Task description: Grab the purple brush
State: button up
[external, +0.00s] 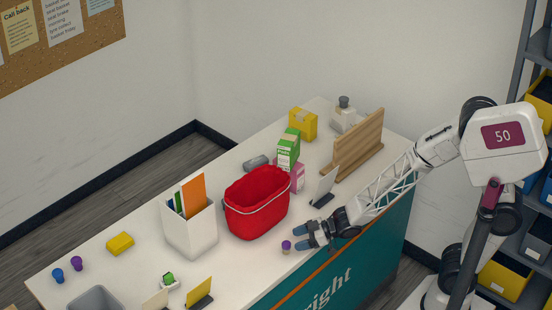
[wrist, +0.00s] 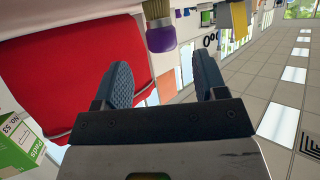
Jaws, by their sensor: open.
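The purple brush (external: 286,245) is a small thing with a purple top and a pale tan lower part, standing on the white counter near its front edge. In the wrist view the brush (wrist: 161,37) shows its purple part and tan bristles just beyond the fingertips, in line with the gap between them. My gripper (external: 304,238) is to the right of the brush in the external view, open and empty, its two dark fingers pointing toward it. The fingers show apart in the wrist view (wrist: 163,70). Nothing visible touches the brush.
A red basket (external: 255,200) stands just behind the brush. A white card in a dark stand (external: 325,187) is behind my gripper. A white bin with folders (external: 190,235) stands left of the basket. Yellow and white card holders (external: 199,292) are at the front left. The counter around the brush is clear.

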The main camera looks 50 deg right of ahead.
aim_at(289, 244)
jog(key=shift+x, duration=2.55)
jog(key=shift+a, duration=0.1)
jog(key=c, duration=1)
